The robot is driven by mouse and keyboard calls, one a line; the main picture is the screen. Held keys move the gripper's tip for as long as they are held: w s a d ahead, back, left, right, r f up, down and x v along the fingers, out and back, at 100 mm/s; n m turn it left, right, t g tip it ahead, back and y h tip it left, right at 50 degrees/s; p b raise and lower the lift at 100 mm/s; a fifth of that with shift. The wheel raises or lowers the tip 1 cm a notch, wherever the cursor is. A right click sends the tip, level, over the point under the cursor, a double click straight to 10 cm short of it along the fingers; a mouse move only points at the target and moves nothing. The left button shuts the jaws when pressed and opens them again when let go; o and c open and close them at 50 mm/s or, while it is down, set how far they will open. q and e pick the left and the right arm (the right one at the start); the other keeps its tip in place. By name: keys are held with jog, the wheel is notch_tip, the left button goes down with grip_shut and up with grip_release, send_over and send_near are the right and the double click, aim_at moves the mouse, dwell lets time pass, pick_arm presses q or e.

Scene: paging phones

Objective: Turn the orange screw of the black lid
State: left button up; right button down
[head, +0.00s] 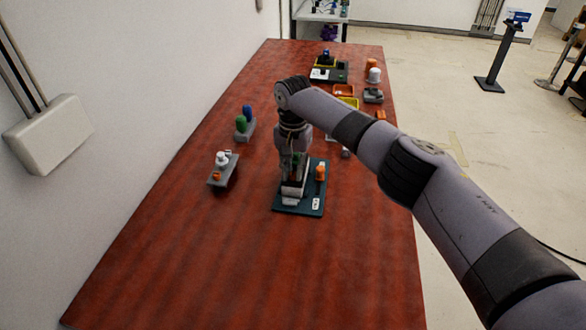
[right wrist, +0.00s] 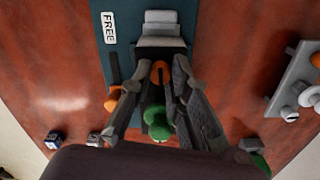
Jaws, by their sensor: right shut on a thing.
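My right gripper (right wrist: 156,78) points down over a dark teal board (head: 285,209) in the middle of the table. A green thing with a rounded end (right wrist: 158,122) lies between its fingers, which are shut on it. An orange screw (right wrist: 160,68) shows just past the green thing, on a dark part that I take for the black lid. The fingers hide the lid's sides, and whether the green thing touches the screw is unclear. In the head view, the gripper (head: 293,165) hides much of the lid. My left gripper is not in view.
An orange knob (head: 320,172) stands right beside the gripper on the board. Left of the board are a grey holder (head: 245,133) with blue and green pieces and a grey block with white parts (head: 222,170). Several items stand farther back. The front table is clear.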

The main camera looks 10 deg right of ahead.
jog(key=n+p, duration=0.2)
jog(key=shift+r+n, duration=0.15)
jog(key=shift+n, duration=0.25)
jog(key=n+p, duration=0.2)
jog(key=n, duration=0.1)
jog(key=shift+n, duration=0.3)
jog(key=n+p, duration=0.1)
jog(key=n, duration=0.9)
jog(key=shift+n+p, duration=0.3)
jog(key=shift+n, duration=0.1)
jog(key=c, duration=1.5)
grip_release()
